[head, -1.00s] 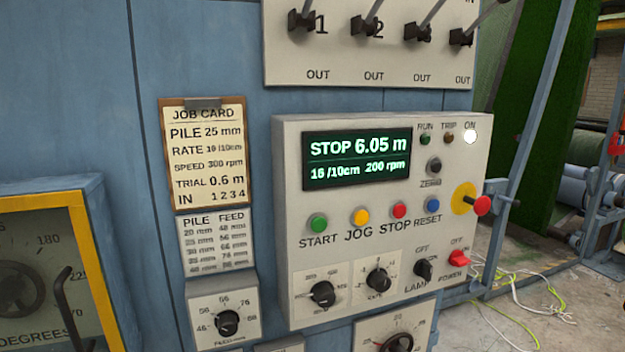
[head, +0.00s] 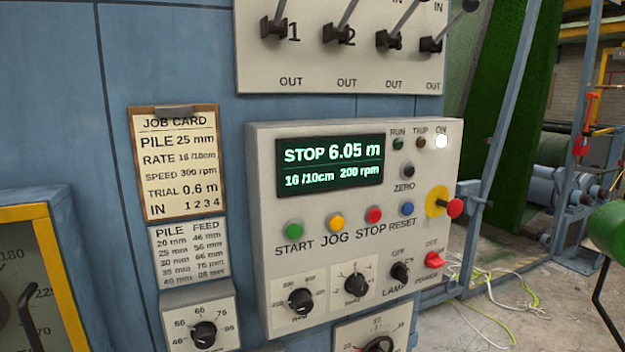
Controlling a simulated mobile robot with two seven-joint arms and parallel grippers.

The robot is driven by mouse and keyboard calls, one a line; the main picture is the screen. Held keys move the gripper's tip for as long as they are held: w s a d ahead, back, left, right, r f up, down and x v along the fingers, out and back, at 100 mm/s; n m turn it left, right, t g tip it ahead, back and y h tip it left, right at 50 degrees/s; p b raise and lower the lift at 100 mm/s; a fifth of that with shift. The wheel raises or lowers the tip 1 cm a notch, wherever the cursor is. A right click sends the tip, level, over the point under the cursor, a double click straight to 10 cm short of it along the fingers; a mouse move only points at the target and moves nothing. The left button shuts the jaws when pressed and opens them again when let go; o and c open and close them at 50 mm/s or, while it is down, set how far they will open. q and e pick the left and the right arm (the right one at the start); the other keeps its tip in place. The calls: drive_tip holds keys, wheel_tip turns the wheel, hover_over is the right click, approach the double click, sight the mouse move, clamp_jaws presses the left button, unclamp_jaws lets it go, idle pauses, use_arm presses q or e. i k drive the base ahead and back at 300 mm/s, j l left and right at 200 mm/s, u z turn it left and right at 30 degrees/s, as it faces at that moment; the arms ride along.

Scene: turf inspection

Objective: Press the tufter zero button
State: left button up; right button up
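The tufter control panel (head: 262,230) is a pale box on the blue machine wall. Its ZERO button (head: 407,170) is a small dark round button right of the display and above the ZERO label. The display (head: 330,166) reads STOP 6.05 m, 16 /10cm, 200 rpm. The ON lamp (head: 441,141) is lit white; the RUN lamp (head: 398,144) and TRIP lamp (head: 420,143) look dark. Neither of my grippers is in view, and nothing touches the panel.
START, JOG, STOP and RESET buttons (head: 407,209) line up below the display. A red knob on a yellow disc (head: 453,208) juts out at right. Levers (head: 388,40) are above. A job card (head: 178,160) hangs left. Cables (head: 490,320) lie on the floor.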

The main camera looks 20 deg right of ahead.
sight(409, 171)
drive_tip(key=z, duration=1.3)
